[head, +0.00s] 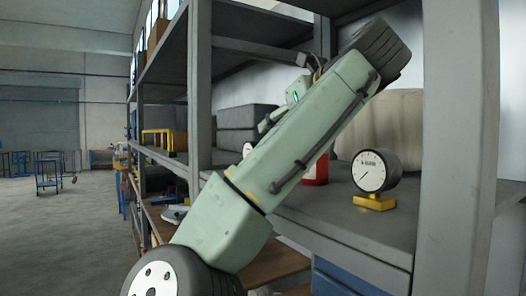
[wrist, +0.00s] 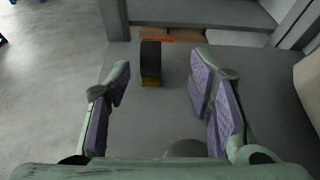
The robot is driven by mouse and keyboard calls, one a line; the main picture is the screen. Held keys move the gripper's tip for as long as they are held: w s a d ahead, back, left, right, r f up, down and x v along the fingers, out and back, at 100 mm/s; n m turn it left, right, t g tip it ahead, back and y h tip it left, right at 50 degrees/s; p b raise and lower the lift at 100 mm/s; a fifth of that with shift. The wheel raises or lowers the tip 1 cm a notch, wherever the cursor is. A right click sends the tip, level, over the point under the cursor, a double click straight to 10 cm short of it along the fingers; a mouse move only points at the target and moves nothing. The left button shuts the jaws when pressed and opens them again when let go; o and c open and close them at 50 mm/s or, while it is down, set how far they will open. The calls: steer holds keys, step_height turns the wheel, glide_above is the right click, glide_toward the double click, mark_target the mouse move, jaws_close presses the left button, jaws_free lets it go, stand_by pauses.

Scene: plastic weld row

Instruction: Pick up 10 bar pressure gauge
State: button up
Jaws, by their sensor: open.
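The pressure gauge (head: 371,172) stands upright on a yellow base on the grey shelf in the head view. It has a white round dial and a dark round body; the dial print is too small to read surely. In the wrist view a dark upright thing on a yellow base, apparently the gauge edge-on (wrist: 151,60), stands ahead of my gripper (wrist: 163,85). My gripper is open, its purple-padded fingers apart with nothing held between them. The gauge appears beyond the fingertips, left of the middle of the opening. The fingers are hidden or unclear in the head view.
A red container (head: 316,172) stands left of the gauge, partly behind my arm. A beige sack-like thing (head: 400,120) lies behind the gauge. A shelf post (head: 460,140) rises at right. The shelf around the gauge is mostly bare; the open floor (wrist: 45,100) lies left.

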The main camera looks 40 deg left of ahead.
steer(key=shift+g, duration=0.4)
steer(key=p+x, duration=0.1)
steer(key=x, duration=0.2)
steer(key=p+x, duration=0.1)
steer(key=x, duration=0.3)
steer(key=p+x, duration=0.2)
steer(key=x, duration=0.1)
steer(key=shift+s+a, duration=0.25)
steer(key=shift+a, duration=0.3)
steer(key=shift+c, duration=0.3)
jaws_close()
